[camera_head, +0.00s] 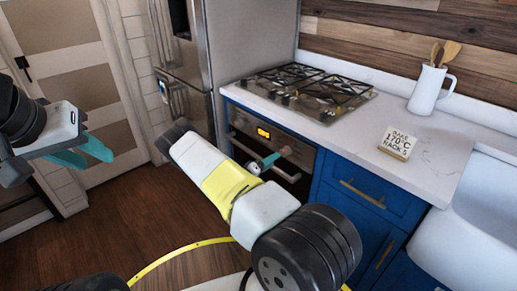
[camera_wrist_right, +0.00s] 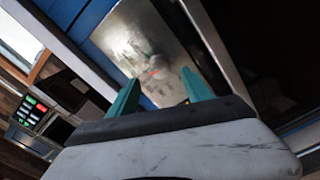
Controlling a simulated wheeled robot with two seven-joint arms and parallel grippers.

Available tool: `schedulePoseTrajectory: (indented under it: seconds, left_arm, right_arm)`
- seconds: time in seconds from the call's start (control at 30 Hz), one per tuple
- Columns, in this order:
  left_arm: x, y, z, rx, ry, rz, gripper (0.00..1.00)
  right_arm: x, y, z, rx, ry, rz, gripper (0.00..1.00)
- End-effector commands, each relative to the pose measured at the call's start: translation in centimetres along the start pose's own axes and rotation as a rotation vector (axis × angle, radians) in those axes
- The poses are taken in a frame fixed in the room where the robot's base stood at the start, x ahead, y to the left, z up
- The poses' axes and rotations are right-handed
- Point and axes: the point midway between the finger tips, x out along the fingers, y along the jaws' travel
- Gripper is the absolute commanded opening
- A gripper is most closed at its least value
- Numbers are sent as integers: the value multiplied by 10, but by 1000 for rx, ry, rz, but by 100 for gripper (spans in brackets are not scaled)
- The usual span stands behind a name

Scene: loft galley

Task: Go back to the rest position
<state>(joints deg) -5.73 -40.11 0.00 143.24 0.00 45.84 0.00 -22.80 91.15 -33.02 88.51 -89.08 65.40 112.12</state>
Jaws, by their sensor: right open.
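My left gripper (camera_head: 98,160) is at the left of the head view, in the air in front of the pale door. Its two teal fingers stand apart with nothing between them. My right arm reaches up from the bottom right of the head view. Its right gripper (camera_head: 271,160) is mostly hidden behind the arm, with a little teal showing in front of the oven. In the right wrist view, the right gripper (camera_wrist_right: 161,84) has its two teal fingers apart and empty.
The oven (camera_head: 264,133) and blue cabinets (camera_head: 368,200) stand close beyond my right arm. Above are a gas hob (camera_head: 310,88), a sign (camera_head: 397,143) and a white jug (camera_head: 428,92) with wooden spoons. A steel fridge (camera_head: 185,60) stands behind. Wooden floor (camera_head: 140,215) lies open at left.

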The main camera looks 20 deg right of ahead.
Motion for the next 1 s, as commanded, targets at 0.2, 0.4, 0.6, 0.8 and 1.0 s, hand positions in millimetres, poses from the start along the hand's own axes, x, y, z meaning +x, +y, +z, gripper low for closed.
schedulePoseTrajectory:
  seconds: [0.2, 0.4, 0.6, 0.8, 1.0]
  left_arm:
    - [0, 0, 0, 0, 0, 0, 36]
    - [0, 0, 0, 0, 0, 0, 36]
    - [0, 0, 0, 0, 0, 0, 36]
    - [0, 0, 0, 0, 0, 0, 36]
    - [0, 0, 0, 0, 0, 0, 36]
  right_arm:
    - [0, 0, 0, 0, 0, 0, 58]
    - [2, 13, -2, 5, -48, 0, 58]
    - [2, 74, -1, 22, -291, -38, 58]
    - [-19, 138, 5, 38, -555, -182, 58]
    - [-56, 195, 8, 66, -738, -402, 58]
